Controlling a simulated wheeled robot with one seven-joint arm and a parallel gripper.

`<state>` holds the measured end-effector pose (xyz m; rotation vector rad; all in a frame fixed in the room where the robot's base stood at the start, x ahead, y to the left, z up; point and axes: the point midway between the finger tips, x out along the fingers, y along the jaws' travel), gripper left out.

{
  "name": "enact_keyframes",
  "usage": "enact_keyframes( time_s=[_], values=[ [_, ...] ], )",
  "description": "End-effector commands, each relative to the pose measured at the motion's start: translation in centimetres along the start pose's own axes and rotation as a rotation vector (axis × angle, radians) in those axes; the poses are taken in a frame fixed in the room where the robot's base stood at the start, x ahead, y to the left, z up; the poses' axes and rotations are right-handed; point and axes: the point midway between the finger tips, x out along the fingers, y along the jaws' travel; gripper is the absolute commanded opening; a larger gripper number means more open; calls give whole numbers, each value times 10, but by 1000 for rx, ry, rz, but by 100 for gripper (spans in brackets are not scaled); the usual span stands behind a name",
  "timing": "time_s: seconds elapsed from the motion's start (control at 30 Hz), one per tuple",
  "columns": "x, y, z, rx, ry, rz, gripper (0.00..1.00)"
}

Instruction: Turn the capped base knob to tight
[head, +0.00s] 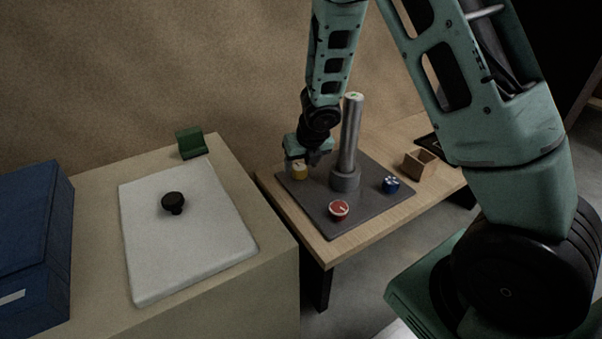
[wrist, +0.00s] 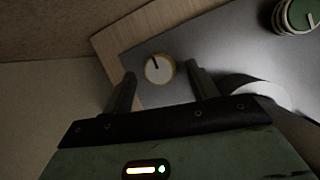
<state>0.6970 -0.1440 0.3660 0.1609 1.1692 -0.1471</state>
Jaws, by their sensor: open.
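A dark grey base plate (head: 310,194) lies on the wooden table with an upright metal post (head: 350,138). It carries a yellow-rimmed knob (head: 300,173), a red knob (head: 339,210) and a blue knob (head: 391,184). Which one counts as capped I cannot tell. My gripper (head: 306,163) is low over the yellow-rimmed knob at the plate's left. In the wrist view my open gripper (wrist: 160,82) has its fingers on either side of that knob (wrist: 159,69), whose pale face has a dark pointer line. Contact cannot be told. A green knob (wrist: 297,15) shows at upper right.
A small wooden box (head: 420,163) stands right of the plate. The counter at left holds a white board (head: 188,235) with a black knob (head: 173,202), a green block (head: 191,143) and a blue case (head: 35,245). The post stands close beside my gripper.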

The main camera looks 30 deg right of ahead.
Motion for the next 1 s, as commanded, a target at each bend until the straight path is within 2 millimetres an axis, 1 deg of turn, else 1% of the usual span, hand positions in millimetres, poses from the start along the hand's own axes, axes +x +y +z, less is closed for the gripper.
enact_keyframes(
  time_s=[0.03, 0.13, 0.47, 0.5, 0.57, 0.6, 0.63, 1.0],
  values=[
    [7, 0, -1, 1, 0, 0, 58],
    [12, 0, 0, 1, 0, 0, 58],
    [13, 0, 0, 1, 0, 1, 58],
    [13, 0, 0, 1, 0, 1, 47],
    [13, 0, 0, 1, 0, 1, 30],
    [13, 0, 0, 1, 0, 1, 19],
    [13, 0, 0, 1, 0, 1, 13],
    [13, 1, 0, 39, -2, -15, 14]
  ],
)
